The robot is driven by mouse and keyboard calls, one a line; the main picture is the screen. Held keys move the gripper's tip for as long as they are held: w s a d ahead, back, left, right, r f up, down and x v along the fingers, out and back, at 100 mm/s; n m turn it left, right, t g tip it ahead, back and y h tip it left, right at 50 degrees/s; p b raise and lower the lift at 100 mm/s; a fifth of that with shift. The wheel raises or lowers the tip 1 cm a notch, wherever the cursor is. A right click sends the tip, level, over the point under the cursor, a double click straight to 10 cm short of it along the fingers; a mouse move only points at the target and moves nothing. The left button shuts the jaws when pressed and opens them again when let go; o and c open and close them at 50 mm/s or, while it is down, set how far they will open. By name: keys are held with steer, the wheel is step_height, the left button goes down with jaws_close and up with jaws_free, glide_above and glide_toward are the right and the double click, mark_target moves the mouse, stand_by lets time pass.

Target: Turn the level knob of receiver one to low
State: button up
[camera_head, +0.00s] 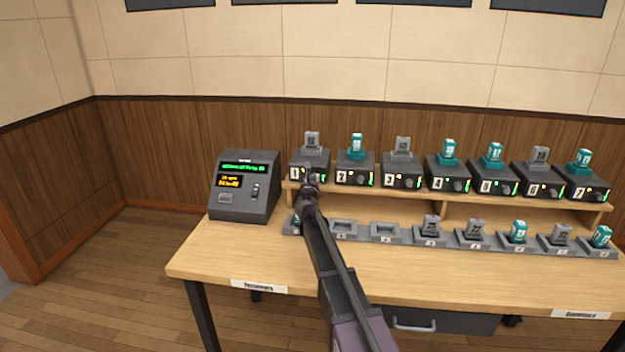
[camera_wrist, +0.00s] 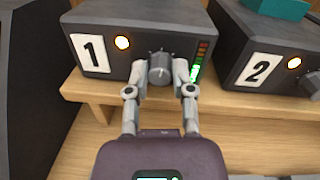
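Receiver one (camera_head: 297,173) is the leftmost dark box on the raised shelf. It has a white "1" label (camera_wrist: 90,53) and a lit amber lamp (camera_wrist: 122,43). Its grey level knob (camera_wrist: 160,70) is at the front, and its pointer direction is hard to make out. Right of the knob is a level bar (camera_wrist: 199,62), green at the bottom and dim red at the top. My gripper (camera_wrist: 160,74) has one finger on each side of the knob, close against it. In the head view my gripper (camera_head: 311,186) hides much of the receiver's front.
Receiver two (camera_head: 352,172) stands close on the right, with more numbered receivers beyond it. A grey console (camera_head: 244,190) with green and amber displays stands left. A row of docks (camera_head: 385,231) holding several packs lies in front, below the wooden shelf (camera_wrist: 110,98).

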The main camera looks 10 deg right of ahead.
jaws_close()
steer(key=shift+n, duration=0.4)
steer(key=n, duration=0.5)
steer(key=shift+w+p, duration=0.1)
steer(key=shift+p, duration=0.2)
steer(key=n, duration=0.6)
steer(key=shift+a+g, duration=0.15)
steer(key=shift+g, duration=0.25)
steer(key=n, duration=0.6)
steer(key=shift+h, duration=0.4)
steer(key=n, duration=0.6)
steer(key=shift+w+f+n+h, duration=0.1)
steer(key=shift+n+h, duration=0.2)
